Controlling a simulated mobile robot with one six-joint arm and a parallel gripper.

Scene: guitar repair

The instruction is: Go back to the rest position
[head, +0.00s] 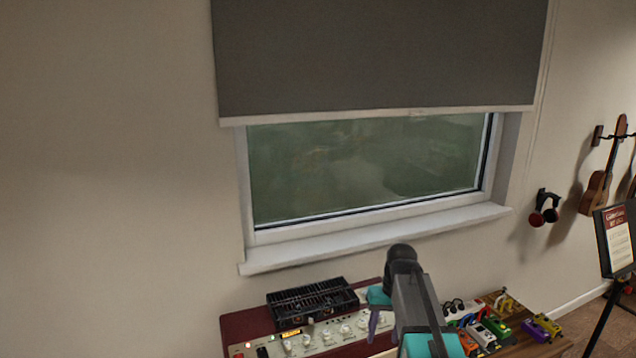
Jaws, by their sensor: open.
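My arm rises from the bottom edge in the head view, right of centre, with a black joint at its top. My gripper (374,325) hangs down on the left side of the arm, below a teal part. It is open, and I see nothing held in it. It is in front of the right part of a dark red amplifier (235,328) with a cream control panel. I cannot tell whether it touches the panel. The arm hides part of the amplifier's right end.
A black slatted box (312,300) sits on the amplifier. Several colourful pedals (497,327) crowd a wooden surface (545,350) right of the arm. A window (370,170) with a grey blind (380,55) is behind. A stand with a sign (616,240) and a hanging guitar (603,180) are at right.

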